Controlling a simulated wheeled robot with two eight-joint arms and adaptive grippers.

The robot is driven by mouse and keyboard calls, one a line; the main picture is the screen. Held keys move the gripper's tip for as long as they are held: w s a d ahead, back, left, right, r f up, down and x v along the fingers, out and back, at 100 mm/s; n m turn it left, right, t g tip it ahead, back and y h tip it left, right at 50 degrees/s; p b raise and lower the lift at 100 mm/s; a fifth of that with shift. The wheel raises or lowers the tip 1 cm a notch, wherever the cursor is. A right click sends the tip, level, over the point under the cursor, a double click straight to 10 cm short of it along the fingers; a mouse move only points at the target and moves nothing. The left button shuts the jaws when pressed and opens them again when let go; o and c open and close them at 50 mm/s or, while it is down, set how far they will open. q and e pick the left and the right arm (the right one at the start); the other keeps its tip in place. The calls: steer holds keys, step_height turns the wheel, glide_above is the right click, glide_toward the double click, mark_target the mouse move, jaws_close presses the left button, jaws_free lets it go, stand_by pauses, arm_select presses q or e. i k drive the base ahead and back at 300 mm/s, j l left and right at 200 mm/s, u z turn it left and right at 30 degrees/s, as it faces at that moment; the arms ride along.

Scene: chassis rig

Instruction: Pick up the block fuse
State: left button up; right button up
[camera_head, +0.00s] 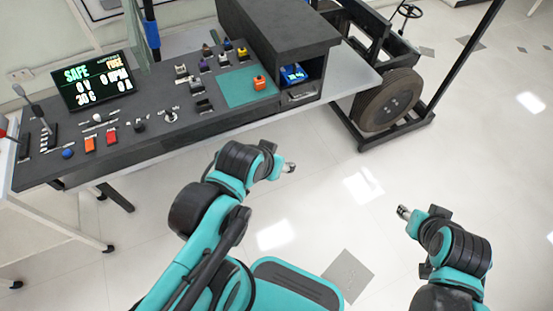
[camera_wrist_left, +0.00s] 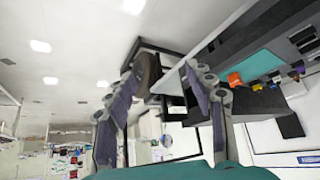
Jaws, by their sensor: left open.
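A small orange block (camera_head: 260,83) sits on the teal mat (camera_head: 238,90) of the dark console. It also shows in the left wrist view (camera_wrist_left: 235,80). Several small coloured pieces, such as a yellow one (camera_head: 242,52) and a purple one (camera_head: 206,51), stand in holders behind and left of the mat. I cannot tell for certain which is the block fuse. My left gripper (camera_head: 289,167) is open and empty over the floor, in front of the console and apart from it. The left wrist view shows its spread fingers (camera_wrist_left: 165,85). My right gripper (camera_head: 403,212) is over the floor farther right; its jaws are too small to read.
A lit panel (camera_head: 98,80) reads SAFE at the console's left. Switches and red-orange buttons (camera_head: 90,144) lie before it. A cubby right of the mat holds a blue-lit item (camera_head: 294,73). A wheeled rig (camera_head: 389,100) stands at right. Open floor lies in front.

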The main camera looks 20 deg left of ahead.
mark_target(181, 69)
steer(key=u, duration=1.65)
steer(key=i+l, duration=0.6)
steer(key=l, duration=0.2)
steer(key=i+l, duration=0.35)
steer(key=l+u, duration=0.05)
